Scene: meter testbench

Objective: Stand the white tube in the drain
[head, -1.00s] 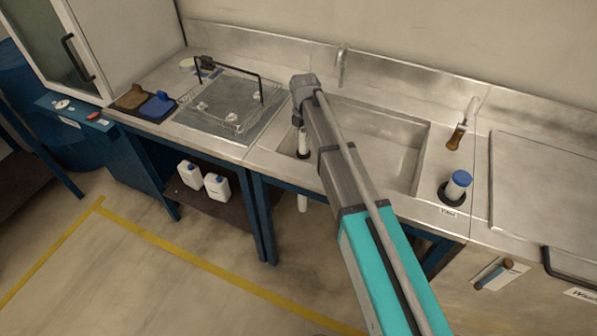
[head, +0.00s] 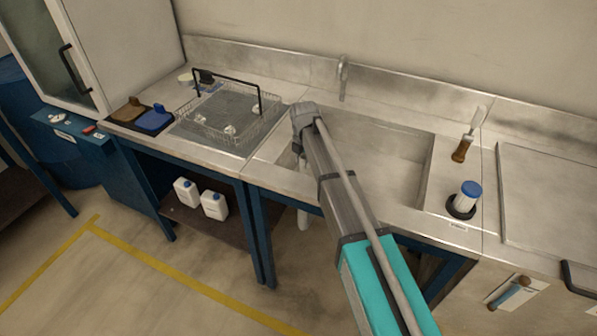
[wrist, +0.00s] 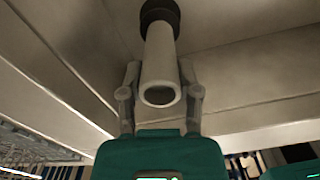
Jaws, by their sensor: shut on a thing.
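In the wrist view, the white tube (wrist: 160,62) sits between the fingers of my gripper (wrist: 159,76), which is shut on it. Its open end faces the camera. Its far end meets a dark round part (wrist: 160,14); I cannot tell if this is a collar on the tube or the drain. In the head view, my gripper (head: 300,138) points down into the left part of the sink (head: 385,165), and only a small bit of the tube shows below it. The drain is not clearly visible in the head view.
A wire basket (head: 185,128) stands on the counter to the left. A blue-capped white container (head: 466,198) stands in a black ring to the right. A tap (head: 343,75) rises behind the sink. The sink's right half is clear.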

